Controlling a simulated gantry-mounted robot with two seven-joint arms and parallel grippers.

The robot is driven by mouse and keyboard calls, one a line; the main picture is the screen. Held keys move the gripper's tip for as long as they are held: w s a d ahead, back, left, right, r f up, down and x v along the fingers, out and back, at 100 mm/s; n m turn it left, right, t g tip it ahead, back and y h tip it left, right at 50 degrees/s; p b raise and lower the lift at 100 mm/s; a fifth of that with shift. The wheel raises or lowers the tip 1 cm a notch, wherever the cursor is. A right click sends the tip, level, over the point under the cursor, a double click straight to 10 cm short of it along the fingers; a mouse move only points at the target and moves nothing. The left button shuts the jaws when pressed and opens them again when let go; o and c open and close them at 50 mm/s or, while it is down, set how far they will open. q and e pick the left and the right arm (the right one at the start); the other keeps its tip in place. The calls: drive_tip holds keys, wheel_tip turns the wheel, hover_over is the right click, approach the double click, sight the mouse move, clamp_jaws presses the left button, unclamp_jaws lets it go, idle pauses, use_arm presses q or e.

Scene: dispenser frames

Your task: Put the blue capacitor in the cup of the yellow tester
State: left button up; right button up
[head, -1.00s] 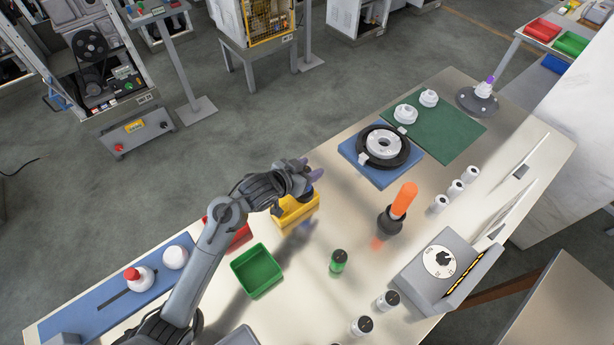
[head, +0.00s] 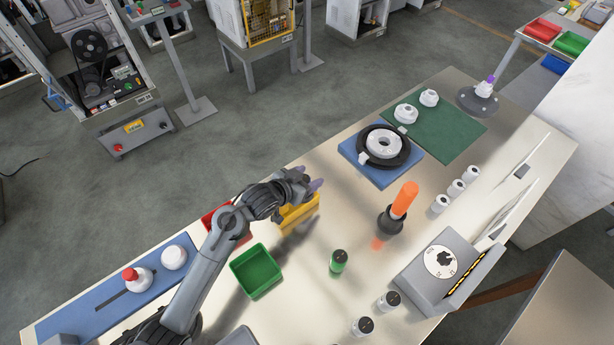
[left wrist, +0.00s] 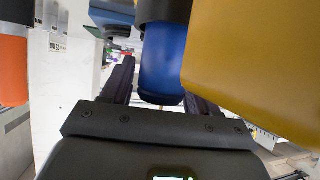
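The blue capacitor (left wrist: 165,58) shows as a blue cylinder in the left wrist view, between the two fingers of my left gripper (left wrist: 160,85). A wider dark part adjoins its far end; I cannot tell if this is a cap or a cup. The fingers sit close on both its sides. In the head view my left gripper (head: 312,185) is over a yellow box-like thing (head: 299,214), partly hidden by it. A large yellow surface (left wrist: 260,65) fills the right of the wrist view. I cannot tell whether it is the tester or a bin. My right gripper is not in view.
A green bin (head: 257,272) and a partly hidden red bin (head: 228,224) stand nearby. An orange cylinder (head: 404,199) on a dark base and a green-bodied cylinder (head: 338,262) stand to the right. A grey dial box (head: 440,263) is farther right.

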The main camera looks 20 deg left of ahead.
use_arm(q)
drive_tip(key=shift+o, duration=1)
drive_tip(key=shift+r, duration=0.15)
drive_tip(key=shift+s+a+r, duration=0.1)
drive_tip(key=shift+s+r, duration=0.05)
drive_tip(key=p+v, duration=0.2)
drive_tip(key=v, duration=0.9)
drive_tip(key=shift+s, duration=0.25)
drive_tip(key=s+f+n+g+y, duration=0.1)
drive_tip(key=s+f+g+y, duration=0.1)
drive_tip(key=s, duration=1)
drive_tip(key=s+a+f+n+g+y, duration=0.1)
drive_tip(key=s+f+g, duration=0.4)
drive_tip(key=s, duration=0.7)
drive_tip(key=shift+f+g+y, duration=0.35)
drive_tip(key=shift+g+y, duration=0.05)
drive_tip(key=shift+y, duration=0.1)
drive_tip(key=shift+a+r, duration=0.1)
